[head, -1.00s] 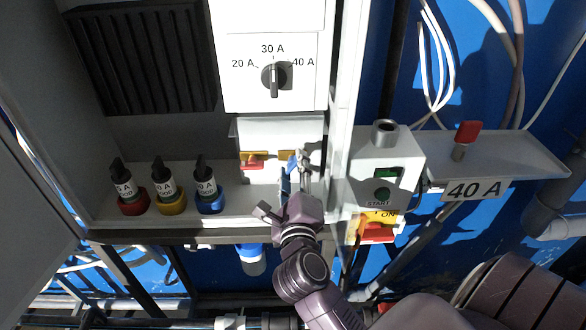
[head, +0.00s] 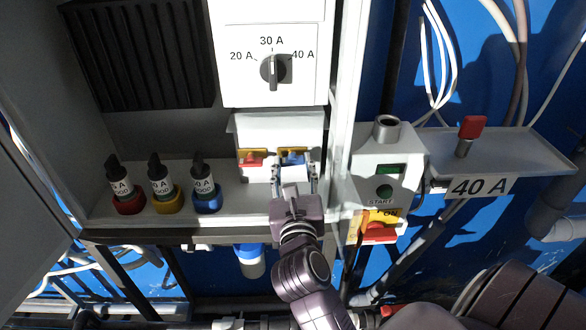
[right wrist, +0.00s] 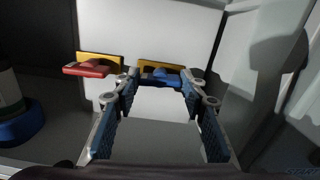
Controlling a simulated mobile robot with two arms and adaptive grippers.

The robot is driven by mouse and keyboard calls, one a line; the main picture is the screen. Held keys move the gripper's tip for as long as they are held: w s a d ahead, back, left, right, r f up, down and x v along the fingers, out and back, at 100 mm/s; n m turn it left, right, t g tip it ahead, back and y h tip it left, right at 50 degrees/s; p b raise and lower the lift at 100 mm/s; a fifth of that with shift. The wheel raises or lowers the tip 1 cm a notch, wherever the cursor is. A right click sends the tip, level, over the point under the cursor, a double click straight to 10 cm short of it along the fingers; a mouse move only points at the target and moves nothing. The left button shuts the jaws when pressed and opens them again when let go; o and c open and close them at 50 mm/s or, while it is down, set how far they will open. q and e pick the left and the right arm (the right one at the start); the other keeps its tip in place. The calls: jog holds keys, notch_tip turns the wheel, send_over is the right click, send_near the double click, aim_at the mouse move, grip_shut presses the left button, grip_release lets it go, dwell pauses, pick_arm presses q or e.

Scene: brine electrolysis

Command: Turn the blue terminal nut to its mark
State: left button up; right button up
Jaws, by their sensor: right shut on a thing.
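The blue terminal nut (head: 292,158) is a small bar-shaped knob in front of a yellow plate on the white terminal block. It also shows in the right wrist view (right wrist: 167,77), lying nearly level in the picture. My right gripper (head: 294,168) reaches up to it from below, with one finger on each side. In the right wrist view its blue-padded fingers are shut on the nut's two ends. Any mark for the nut is too small or hidden to make out. My left gripper is not in view.
The red terminal nut (head: 252,160) sits close to the left on its own yellow plate. A rotary dial (head: 273,70) is above. Three fuses with red, yellow and blue bases (head: 208,202) stand left on the shelf. The START box (head: 384,170) is close to the right.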

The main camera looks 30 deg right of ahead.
jog(key=shift+f+m, duration=0.2)
jog(key=shift+m, duration=0.5)
jog(key=o, duration=1)
jog(key=shift+c, duration=0.2)
jog(key=shift+o, duration=1)
jog(key=shift+r, duration=0.15)
